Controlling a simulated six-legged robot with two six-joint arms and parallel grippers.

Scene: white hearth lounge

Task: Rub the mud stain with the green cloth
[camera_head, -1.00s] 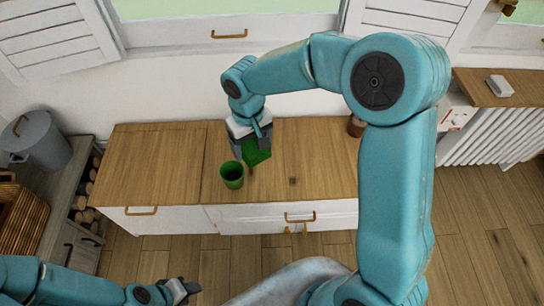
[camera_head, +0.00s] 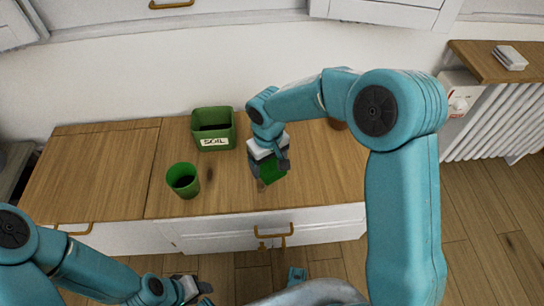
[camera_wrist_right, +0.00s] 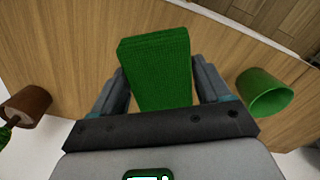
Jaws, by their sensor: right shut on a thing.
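My right gripper (camera_head: 268,170) is shut on the green cloth (camera_head: 273,172), a folded block, over the front middle of the wooden counter (camera_head: 105,175). In the right wrist view the cloth (camera_wrist_right: 156,65) sticks out between the two fingers of the gripper (camera_wrist_right: 163,95). I cannot tell whether the cloth touches the wood. The mud stain does not show clearly; a small brownish patch shows at the cloth's lower left edge, and the rest may be hidden beneath it. My left gripper (camera_head: 192,291) is low in front of the counter, away from the cloth; its jaws are unclear.
A green cup (camera_head: 183,181) stands left of the cloth and also shows in the wrist view (camera_wrist_right: 264,94). A green box labelled SOIL (camera_head: 213,130) stands behind it. A brown pot (camera_wrist_right: 27,104) is partly hidden behind my arm in the head view. The counter's left part is clear.

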